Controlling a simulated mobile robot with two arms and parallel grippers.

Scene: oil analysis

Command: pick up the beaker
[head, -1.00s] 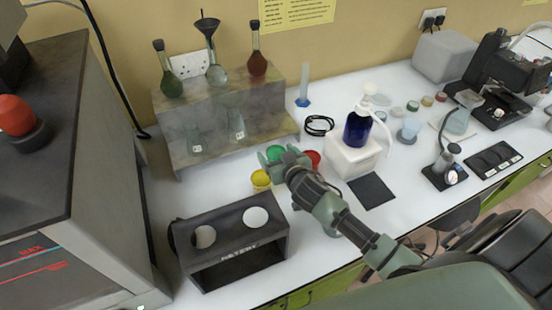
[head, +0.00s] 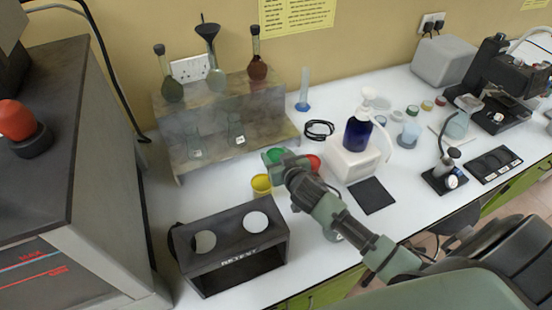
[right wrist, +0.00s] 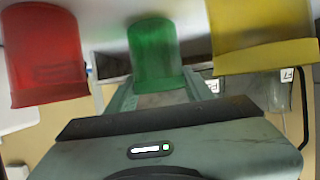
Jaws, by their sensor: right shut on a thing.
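Three coloured beakers stand close together on the white bench: a green one (head: 274,153), a red one (head: 313,162) and a yellow one (head: 262,185). My right gripper (head: 277,160) reaches in from the lower right and is shut on the green beaker, partly hiding it. In the right wrist view the green beaker (right wrist: 155,52) is at the centre by the fingers, with the red beaker (right wrist: 46,55) to its left and the yellow beaker (right wrist: 262,35) to its right. I cannot tell whether the green beaker is off the bench. My left gripper is not in view.
A black rack with two round holes (head: 190,240) stands in front of the beakers. A shelf with flasks (head: 275,100) stands behind.

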